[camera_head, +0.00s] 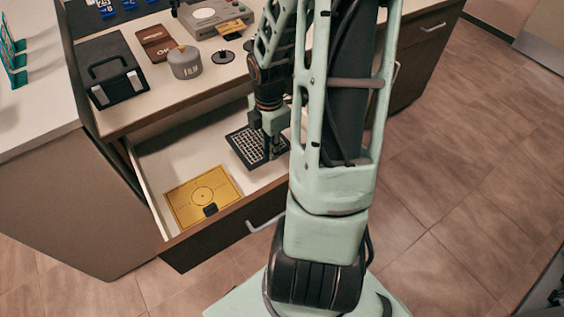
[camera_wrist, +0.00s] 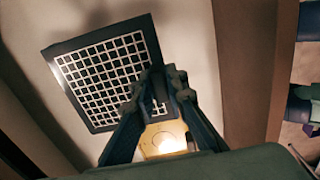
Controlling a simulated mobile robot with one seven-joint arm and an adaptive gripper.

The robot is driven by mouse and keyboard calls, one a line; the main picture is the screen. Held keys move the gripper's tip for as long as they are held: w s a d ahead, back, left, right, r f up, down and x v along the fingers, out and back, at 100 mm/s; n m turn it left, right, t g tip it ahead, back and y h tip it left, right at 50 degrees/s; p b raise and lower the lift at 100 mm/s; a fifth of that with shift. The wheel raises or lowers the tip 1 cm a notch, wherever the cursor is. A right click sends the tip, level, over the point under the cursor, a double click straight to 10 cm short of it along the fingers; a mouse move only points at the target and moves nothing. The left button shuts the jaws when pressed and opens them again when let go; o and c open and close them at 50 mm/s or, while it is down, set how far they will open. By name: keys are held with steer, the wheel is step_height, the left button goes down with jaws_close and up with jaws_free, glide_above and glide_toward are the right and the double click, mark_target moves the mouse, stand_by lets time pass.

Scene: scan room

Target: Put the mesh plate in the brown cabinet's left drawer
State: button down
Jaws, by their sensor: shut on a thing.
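The mesh plate (camera_head: 247,146) is a dark square with a white grid, over the inside of the open drawer (camera_head: 222,222) of the brown cabinet. My gripper (camera_head: 271,150) is shut on its right edge and points down. In the wrist view the mesh plate (camera_wrist: 105,72) shows nearly whole, with the fingertips (camera_wrist: 165,76) at its edge. I cannot tell whether the plate touches the drawer floor. A yellow plate (camera_head: 204,194) with a circle mark lies in the drawer's front left part; it also shows between the fingers in the wrist view (camera_wrist: 166,138).
On the cabinet top stand a black box with a handle (camera_head: 108,80), a grey round pot (camera_head: 184,63), a brown card (camera_head: 154,42) and a grey device (camera_head: 212,14). The drawer floor behind the yellow plate is bare. My arm hides the drawer's right end.

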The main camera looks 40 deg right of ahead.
mark_target(285, 151)
steer(key=d+f, duration=0.2)
steer(key=f, duration=0.1)
steer(key=s+d+f+b, duration=0.1)
steer(key=d+f, duration=0.1)
steer(key=shift+d+f+b, duration=0.15)
steer(key=shift+f+b, duration=0.2)
steer(key=shift+f, duration=0.65)
steer(key=shift+d+f+b, duration=0.15)
steer(key=shift+f+b, duration=0.2)
steer(key=shift+f, duration=0.6)
steer(key=shift+f, duration=0.15)
steer(key=c, duration=1.9)
jaws_free()
steer(key=shift+c, duration=0.2)
step_height(285, 151, up, 12)
steer(key=p, duration=0.4)
steer(key=shift+r, duration=0.2)
